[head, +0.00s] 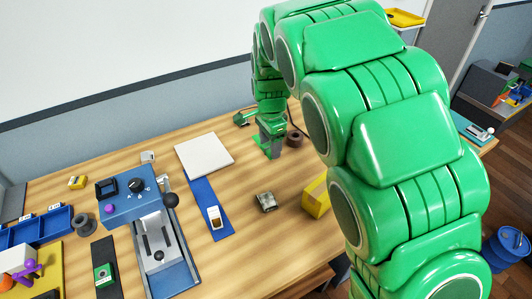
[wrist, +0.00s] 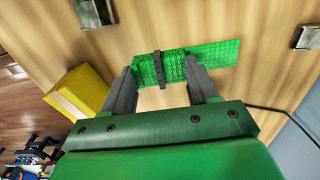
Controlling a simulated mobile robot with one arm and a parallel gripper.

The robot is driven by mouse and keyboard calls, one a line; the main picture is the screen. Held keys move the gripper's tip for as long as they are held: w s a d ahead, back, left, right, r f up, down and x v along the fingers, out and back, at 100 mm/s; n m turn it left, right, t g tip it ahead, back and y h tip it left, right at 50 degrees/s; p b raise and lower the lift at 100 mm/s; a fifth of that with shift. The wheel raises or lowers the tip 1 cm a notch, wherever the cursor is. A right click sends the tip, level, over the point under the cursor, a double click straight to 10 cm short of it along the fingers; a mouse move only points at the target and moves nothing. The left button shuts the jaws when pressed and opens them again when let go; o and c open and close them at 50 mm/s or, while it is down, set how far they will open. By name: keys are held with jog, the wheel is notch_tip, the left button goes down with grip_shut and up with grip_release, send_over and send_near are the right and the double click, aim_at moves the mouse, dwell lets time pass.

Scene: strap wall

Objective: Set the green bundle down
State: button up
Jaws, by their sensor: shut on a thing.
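The green bundle (wrist: 205,52) is a flat, textured green strip with a dark strap (wrist: 159,69) around it. My gripper (wrist: 162,82) is shut on the bundle, with one grey finger on each side of the strap in the wrist view. In the head view my gripper (head: 271,143) is low over the back middle of the wooden table (head: 285,235), and a bit of the bundle (head: 260,143) shows at its fingertips. I cannot tell whether the bundle touches the table.
A brown roll (head: 295,138) stands close to the right of my gripper. A white board (head: 204,155) and a blue strip (head: 205,195) lie to the left. A metallic block (head: 265,202) and a yellow block (head: 316,198) are nearer. A blue machine (head: 130,207) stands further left.

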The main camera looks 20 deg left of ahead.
send_over(266, 161)
jog(key=shift+s+f, duration=0.15)
jog(key=shift+f, duration=4.6)
jog(key=shift+f, duration=0.15)
jog(key=o, duration=1.1)
jog(key=shift+c, duration=0.2)
notch_tip(266, 161, up, 12)
jog(key=shift+r, duration=0.2)
